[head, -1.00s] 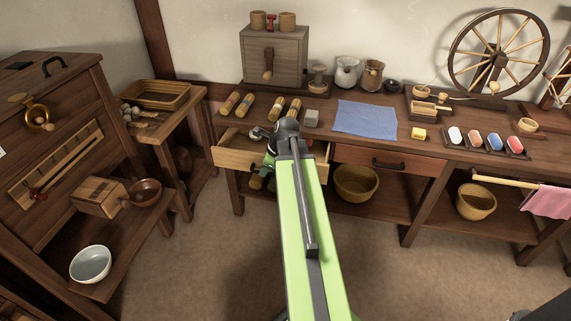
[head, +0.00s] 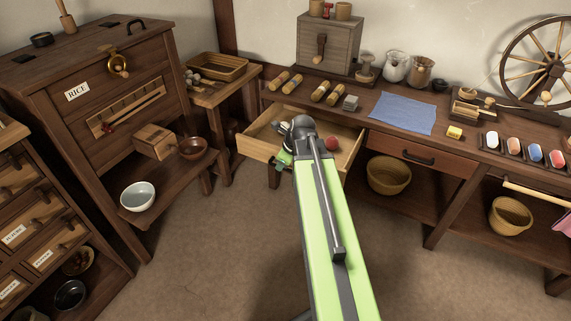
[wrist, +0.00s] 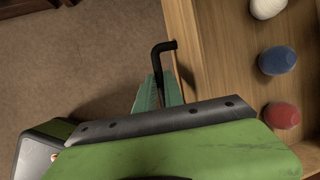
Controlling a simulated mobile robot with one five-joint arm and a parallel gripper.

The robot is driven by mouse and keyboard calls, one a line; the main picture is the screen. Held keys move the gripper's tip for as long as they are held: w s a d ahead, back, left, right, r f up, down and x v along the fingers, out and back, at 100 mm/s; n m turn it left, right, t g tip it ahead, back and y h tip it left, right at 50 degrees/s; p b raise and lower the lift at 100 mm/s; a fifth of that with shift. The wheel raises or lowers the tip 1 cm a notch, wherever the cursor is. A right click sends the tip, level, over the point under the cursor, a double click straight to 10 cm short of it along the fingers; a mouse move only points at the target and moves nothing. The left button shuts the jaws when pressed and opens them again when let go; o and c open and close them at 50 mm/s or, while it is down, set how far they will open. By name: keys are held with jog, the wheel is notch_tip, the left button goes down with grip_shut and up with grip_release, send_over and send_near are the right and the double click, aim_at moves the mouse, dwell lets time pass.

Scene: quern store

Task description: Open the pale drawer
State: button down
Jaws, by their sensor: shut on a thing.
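The pale drawer (head: 258,147) stands pulled out from under the long bench, its inside in view. A red ball (head: 304,142) lies in it and also shows in the wrist view (wrist: 282,115), beside a blue ball (wrist: 277,61) and a whitish one (wrist: 268,8). My gripper (head: 284,160) is at the drawer's front, partly hidden by my arm. In the wrist view its green fingers (wrist: 158,95) are shut on the dark drawer handle (wrist: 160,58). My arm hides part of the drawer front.
A darker closed drawer (head: 421,156) is to the right, with a basket (head: 389,175) on the shelf below. A blue cloth (head: 402,112) lies on the bench. A rice cabinet (head: 100,85) and a pale bowl (head: 137,196) stand at left. The floor in front is clear.

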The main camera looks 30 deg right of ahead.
jog(key=shift+d, duration=0.1)
jog(key=c, duration=1.5)
grip_release()
jog(key=shift+o, duration=0.2)
